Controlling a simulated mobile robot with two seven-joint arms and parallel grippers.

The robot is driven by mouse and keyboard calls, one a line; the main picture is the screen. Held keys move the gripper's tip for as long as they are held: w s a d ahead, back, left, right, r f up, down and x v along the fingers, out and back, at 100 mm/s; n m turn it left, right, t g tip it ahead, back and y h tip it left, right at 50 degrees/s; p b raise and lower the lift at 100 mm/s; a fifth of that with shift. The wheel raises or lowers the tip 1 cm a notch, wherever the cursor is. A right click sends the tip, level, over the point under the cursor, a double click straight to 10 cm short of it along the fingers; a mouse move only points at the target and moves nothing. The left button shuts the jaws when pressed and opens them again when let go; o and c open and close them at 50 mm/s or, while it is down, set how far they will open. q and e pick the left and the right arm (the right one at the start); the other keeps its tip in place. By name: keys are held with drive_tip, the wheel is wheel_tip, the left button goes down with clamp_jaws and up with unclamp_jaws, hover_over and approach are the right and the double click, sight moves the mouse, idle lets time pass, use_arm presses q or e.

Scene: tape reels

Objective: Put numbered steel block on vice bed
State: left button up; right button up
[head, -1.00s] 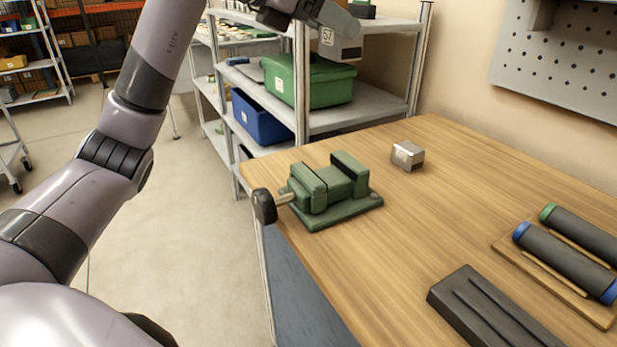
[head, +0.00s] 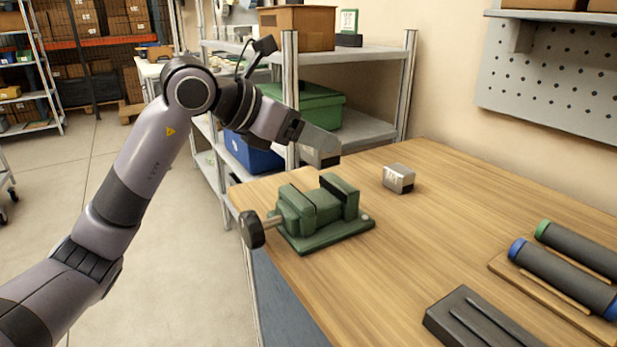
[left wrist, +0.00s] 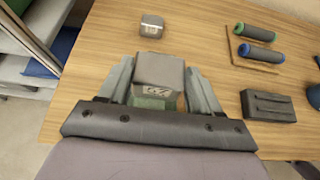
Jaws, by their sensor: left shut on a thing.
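My left gripper (head: 322,147) is shut on a steel block (head: 318,158), which hangs in the air just above and behind the green vice as the head view sees it. In the left wrist view the held block (left wrist: 159,70) sits between both fingers (left wrist: 160,88), with a dark number on its face. The green vice (head: 312,230) stands on the table's left edge, its jaws apart and its bed partly hidden. In the left wrist view a bit of green vice (left wrist: 148,102) shows under the block. My right gripper is out of view.
A second numbered steel block (head: 398,179) rests on the wooden table (head: 440,230) right of the vice. A dark grooved block (head: 478,318) and two dark rollers (head: 565,270) lie at the right. A metal shelf (head: 372,130) with bins stands behind the table.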

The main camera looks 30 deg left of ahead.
use_arm(q)
drive_tip(key=shift+f+b, duration=0.5)
drive_tip(key=shift+f, duration=2.75)
drive_tip(key=shift+f, duration=0.1)
drive_tip(key=shift+f, duration=0.15)
drive_tip(key=o, duration=1.3)
drive_tip(key=shift+r, duration=0.3)
drive_tip(key=v, duration=1.2)
drive_tip(key=shift+f+b, duration=0.2)
drive_tip(key=shift+b, duration=0.25)
